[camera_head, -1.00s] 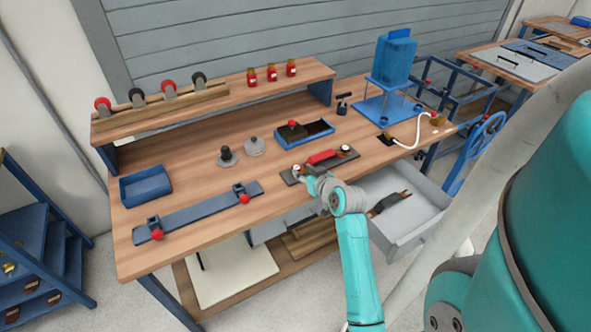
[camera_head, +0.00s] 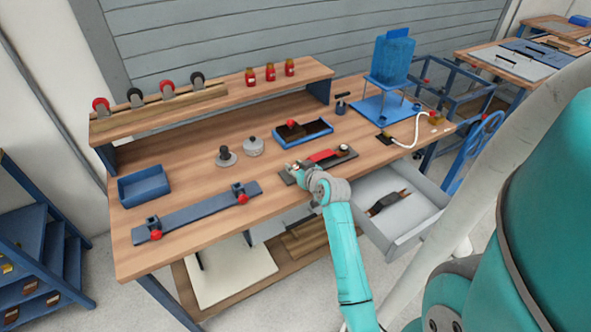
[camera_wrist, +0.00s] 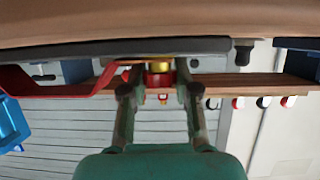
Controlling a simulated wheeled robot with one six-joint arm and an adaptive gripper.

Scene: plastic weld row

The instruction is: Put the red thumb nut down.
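The red thumb nut (camera_wrist: 160,80) shows in the wrist view as a small red piece with a brass-coloured part, between the fingertips of my gripper (camera_wrist: 160,75). The fingers stand close on both sides of it, and it appears held. Its brass part lies close to the dark plate (camera_wrist: 90,48); I cannot tell whether they touch. In the head view my gripper (camera_head: 297,168) is at the left end of the dark plate (camera_head: 333,161), low over the bench, and hides the nut there. A red bar (camera_head: 322,156) lies along that plate, with a pale knob at its right end.
Round grey weights (camera_head: 253,146) stand left of the plate. A blue tray (camera_head: 318,136) is behind it. A blue rail (camera_head: 198,212) with red knobs lies front left. An open drawer (camera_head: 425,203) juts out at the right. Bare bench top lies between rail and plate.

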